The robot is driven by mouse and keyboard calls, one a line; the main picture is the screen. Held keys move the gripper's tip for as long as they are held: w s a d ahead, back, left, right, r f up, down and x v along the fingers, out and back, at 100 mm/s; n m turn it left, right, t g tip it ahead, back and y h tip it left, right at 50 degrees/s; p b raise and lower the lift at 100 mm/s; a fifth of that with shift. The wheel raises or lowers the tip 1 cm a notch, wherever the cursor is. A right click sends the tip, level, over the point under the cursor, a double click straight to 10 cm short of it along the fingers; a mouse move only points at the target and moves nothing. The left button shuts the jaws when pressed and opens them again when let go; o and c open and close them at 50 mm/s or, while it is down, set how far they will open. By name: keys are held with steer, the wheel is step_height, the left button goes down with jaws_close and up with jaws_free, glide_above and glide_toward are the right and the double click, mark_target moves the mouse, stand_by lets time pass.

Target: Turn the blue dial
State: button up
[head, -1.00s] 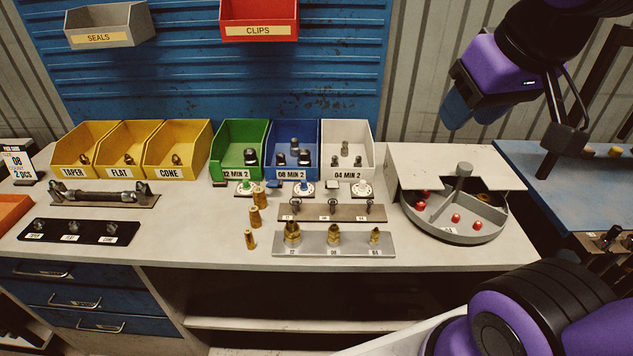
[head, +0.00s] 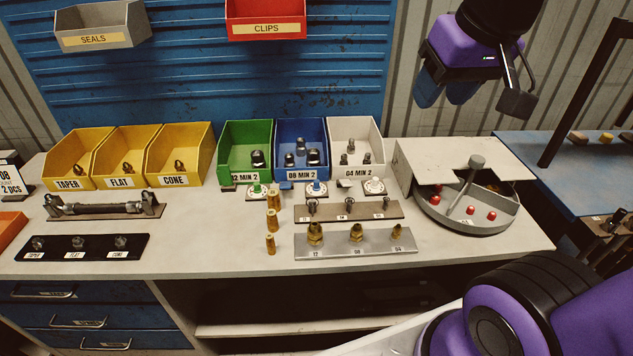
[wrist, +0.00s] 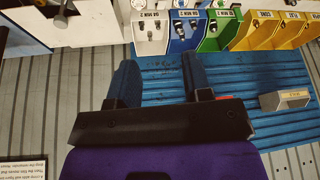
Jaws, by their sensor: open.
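The blue dial (head: 316,188) is a small blue knob on a round white base. It stands on the bench in front of the blue bin (head: 302,150) labelled 08 MIN 2. A green dial (head: 258,189) stands to its left and a white dial (head: 374,186) to its right. My gripper (head: 445,92) is open and empty, high up to the right of the blue dial and well apart from it. In the wrist view my two blue fingers (wrist: 161,78) are spread, with the blue bin (wrist: 186,33) beyond them near the top. I cannot make out the blue dial clearly there.
Green (head: 245,152) and white (head: 355,150) bins flank the blue one. A round grey tray (head: 465,215) with red pieces is at the right.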

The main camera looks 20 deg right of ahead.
steer(key=w+a+f+m+g, duration=0.1)
steer(key=w+f+g, duration=0.15)
steer(key=w, duration=0.95)
steer(key=m+g, duration=0.2)
steer(key=m, duration=0.1)
glide_above(317, 181)
step_height(317, 181, down, 26)
steer(key=shift+w+f, duration=0.1)
steer(key=shift+f, duration=0.55)
step_height(317, 181, down, 10)
steer(key=shift+f, duration=0.2)
jaws_close()
